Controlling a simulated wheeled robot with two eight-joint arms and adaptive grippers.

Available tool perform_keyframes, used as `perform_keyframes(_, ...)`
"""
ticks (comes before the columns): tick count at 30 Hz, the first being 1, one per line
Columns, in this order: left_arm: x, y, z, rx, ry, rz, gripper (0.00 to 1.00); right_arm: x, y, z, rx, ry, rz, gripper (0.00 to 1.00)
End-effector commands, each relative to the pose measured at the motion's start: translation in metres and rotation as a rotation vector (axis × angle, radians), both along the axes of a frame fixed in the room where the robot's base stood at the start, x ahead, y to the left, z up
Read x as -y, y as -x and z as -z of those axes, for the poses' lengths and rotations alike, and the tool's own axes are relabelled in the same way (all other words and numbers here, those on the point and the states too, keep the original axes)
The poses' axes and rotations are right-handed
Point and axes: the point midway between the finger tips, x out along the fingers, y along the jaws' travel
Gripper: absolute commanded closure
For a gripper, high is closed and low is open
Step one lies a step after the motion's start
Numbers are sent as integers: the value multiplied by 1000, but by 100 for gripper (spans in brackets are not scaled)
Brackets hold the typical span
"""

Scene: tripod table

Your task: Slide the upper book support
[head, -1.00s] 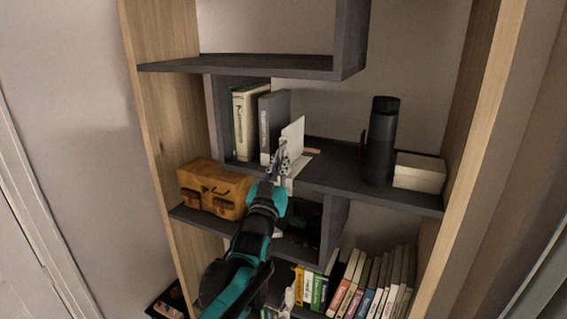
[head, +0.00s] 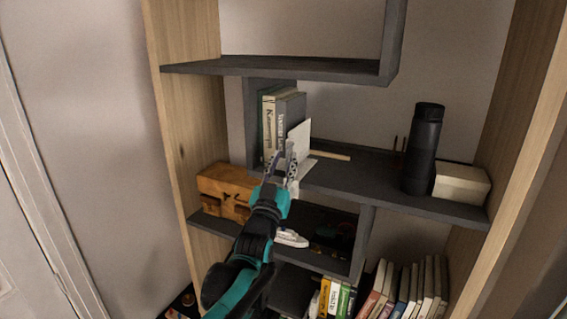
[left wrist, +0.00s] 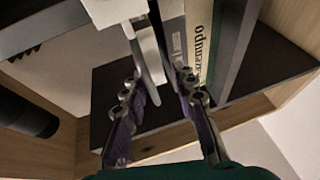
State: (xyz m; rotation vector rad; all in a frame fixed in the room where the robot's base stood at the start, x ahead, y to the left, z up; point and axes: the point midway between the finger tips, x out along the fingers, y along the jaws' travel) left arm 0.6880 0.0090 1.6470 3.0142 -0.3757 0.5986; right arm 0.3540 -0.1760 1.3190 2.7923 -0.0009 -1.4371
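The upper book support (head: 299,139) is a white upright plate with a flat foot on the middle shelf. It stands at the right side of a few upright books (head: 289,112) and looks close against them. My left gripper (head: 279,163) is at the support's front edge. In the left wrist view, my left gripper (left wrist: 161,78) has its fingers apart. The white support (left wrist: 121,10) reaches down to between or just beside the fingertips; whether they touch it cannot be told. My right gripper is not in view.
A black cylinder (head: 423,150) and a pale box (head: 461,183) stand at the right of the middle shelf (head: 365,182). A light stick (head: 330,155) lies behind the support. A brown box (head: 226,190) is lower left. The shelf right of the support is mostly clear.

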Motion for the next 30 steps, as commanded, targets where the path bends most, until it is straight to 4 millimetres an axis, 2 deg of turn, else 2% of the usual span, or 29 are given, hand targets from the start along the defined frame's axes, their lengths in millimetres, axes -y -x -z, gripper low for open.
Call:
perform_keyframes(5,-3,11,4,0,0,0,72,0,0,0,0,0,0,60)
perform_keyframes(15,-22,75,33,0,1,-1,72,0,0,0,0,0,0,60)
perform_keyframes(19,-27,93,41,0,1,-1,72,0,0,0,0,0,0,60)
perform_keyframes(24,-30,105,46,0,1,-1,72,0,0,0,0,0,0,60)
perform_keyframes(30,-31,107,47,0,1,-1,72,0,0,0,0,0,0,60)
